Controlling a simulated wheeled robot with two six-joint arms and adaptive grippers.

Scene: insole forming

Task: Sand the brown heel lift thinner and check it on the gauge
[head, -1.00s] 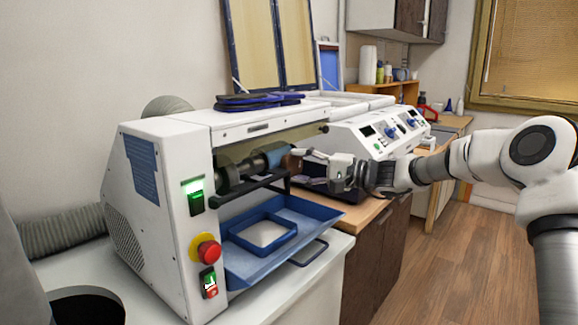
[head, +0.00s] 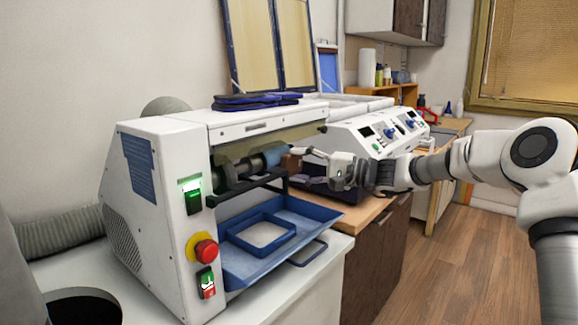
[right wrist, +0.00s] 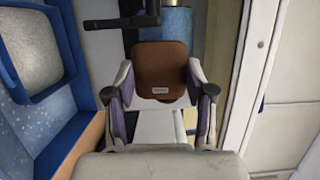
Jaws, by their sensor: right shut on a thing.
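The brown heel lift (right wrist: 162,70) is held between the fingers of my right gripper (right wrist: 160,95) in the right wrist view. In the head view the lift (head: 291,161) is a small brown patch at the tip of my right gripper (head: 310,156). The lift is by the blue sanding drum (head: 273,154) of the white sanding machine (head: 155,190). The drum also shows behind the lift in the right wrist view (right wrist: 177,22). I cannot tell whether lift and drum touch. No gauge can be made out. My left gripper is out of view.
A blue tray (head: 320,211) with a square rim sticks out below the drum. A dark bar (head: 245,188) runs just under the drum. A red stop button (head: 206,251) is on the machine's front. A white control unit (head: 372,140) stands behind my right gripper.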

